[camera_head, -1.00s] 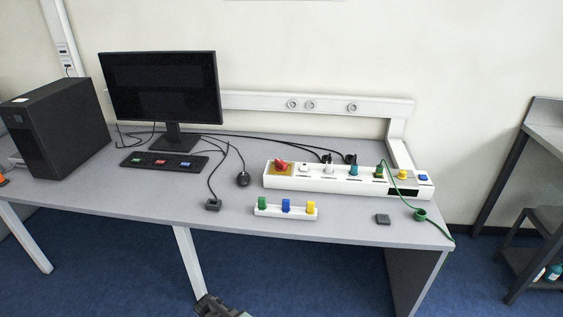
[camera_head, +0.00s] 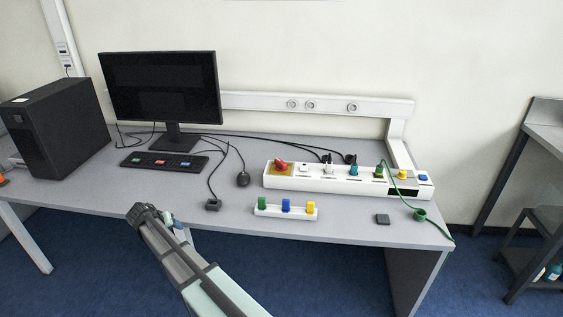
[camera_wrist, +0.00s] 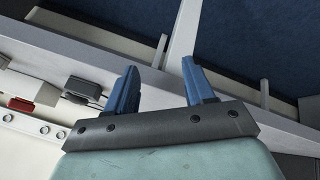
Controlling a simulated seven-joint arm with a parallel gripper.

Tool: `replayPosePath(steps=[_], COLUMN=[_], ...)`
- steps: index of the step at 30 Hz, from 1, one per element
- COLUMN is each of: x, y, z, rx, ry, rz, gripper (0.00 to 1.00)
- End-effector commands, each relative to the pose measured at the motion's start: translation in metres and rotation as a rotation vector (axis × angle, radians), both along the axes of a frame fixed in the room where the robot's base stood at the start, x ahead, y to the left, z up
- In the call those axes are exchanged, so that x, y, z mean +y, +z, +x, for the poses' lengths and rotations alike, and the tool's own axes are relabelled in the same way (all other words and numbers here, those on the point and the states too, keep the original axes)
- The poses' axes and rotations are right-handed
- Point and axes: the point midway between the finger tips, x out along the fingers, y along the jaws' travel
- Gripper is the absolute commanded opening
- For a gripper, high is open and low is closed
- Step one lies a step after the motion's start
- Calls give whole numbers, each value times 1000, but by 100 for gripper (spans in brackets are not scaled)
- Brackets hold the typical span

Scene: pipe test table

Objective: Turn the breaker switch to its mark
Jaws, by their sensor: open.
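The breaker switch appears to be the red knob (camera_head: 281,164) on a yellow plate at the left end of the long white panel (camera_head: 318,184). Its mark is too small to make out. My gripper (camera_head: 176,223) is at the table's front edge, left of the panel and well apart from the red knob. In the wrist view my gripper (camera_wrist: 160,82) shows two blue fingers spread apart, with nothing between them. A small red part (camera_wrist: 20,104) shows at the left of that view; I cannot tell whether it is the knob.
A white strip with green, blue and yellow pieces (camera_head: 286,209) lies in front of the panel. A green cable (camera_head: 400,191) hangs over the panel's right part.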

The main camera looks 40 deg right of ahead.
Motion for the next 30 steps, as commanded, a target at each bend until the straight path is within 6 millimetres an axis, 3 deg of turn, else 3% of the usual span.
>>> replayPosePath(steps=[1, 5, 8, 11, 20, 30], x=[-1, -13, -36, -73, -195, -330], y=[18, 58, 88, 110, 136, 166], z=[16, 42, 60, 69, 63, 32], rx=[-25, -70, -85, -70, 27, 83], ry=[-6, -20, -30, -32, 6, 103], rz=[-2, -6, 0, 17, 108, 228], gripper=[53, 53, 53, 53, 53, 53])
